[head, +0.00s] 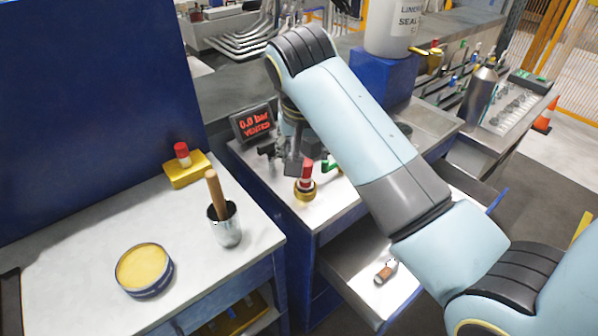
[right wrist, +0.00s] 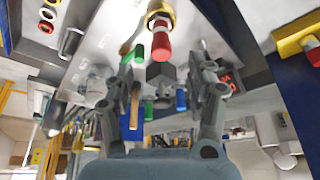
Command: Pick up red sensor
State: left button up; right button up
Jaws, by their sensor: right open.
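The red sensor (head: 306,172) stands upright in a round brass fitting (head: 305,191) at the front left of the middle bench. It also shows in the right wrist view (right wrist: 161,46), with the brass fitting (right wrist: 160,12) above it in the picture. My right gripper (head: 283,158) is just beside and behind the sensor in the head view, its fingers pointing down, partly hidden by its own arm. In the right wrist view my right gripper (right wrist: 170,75) has its fingers spread, and the sensor appears ahead between the tips, not gripped. My left gripper is not in view.
A yellow block (head: 187,170) with another red-topped piece (head: 181,151) sits on the left bench. A cup with a wooden handle (head: 226,230) and a yellow-filled tin (head: 144,269) stand nearby. A display (head: 253,122) reads 0.0 bar, vented. An open drawer (head: 350,262) juts out below.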

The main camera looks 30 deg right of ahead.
aim_at(306, 163)
jog(key=x, duration=0.2)
jog(key=shift+d+f, duration=0.15)
jog(key=shift+f, duration=0.1)
jog(key=shift+w+d+f, duration=0.1)
jog(key=shift+f, duration=0.25)
jog(key=shift+w+d+f, duration=0.1)
jog(key=shift+w+f, duration=0.1)
jog(key=shift+f, duration=0.05)
jog(key=x, duration=0.4)
jog(key=shift+w+d+f+p, duration=0.1)
jog(key=shift+w+d+p, duration=0.05)
jog(key=shift+w+p, duration=0.25)
jog(key=shift+f, duration=0.15)
jog(key=shift+s, duration=0.1)
jog(key=shift+c, duration=1.1)
jog(key=c, duration=0.4)
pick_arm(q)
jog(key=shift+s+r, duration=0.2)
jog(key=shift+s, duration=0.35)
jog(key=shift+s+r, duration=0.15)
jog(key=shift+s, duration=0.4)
pick_arm(e)
grip_shut()
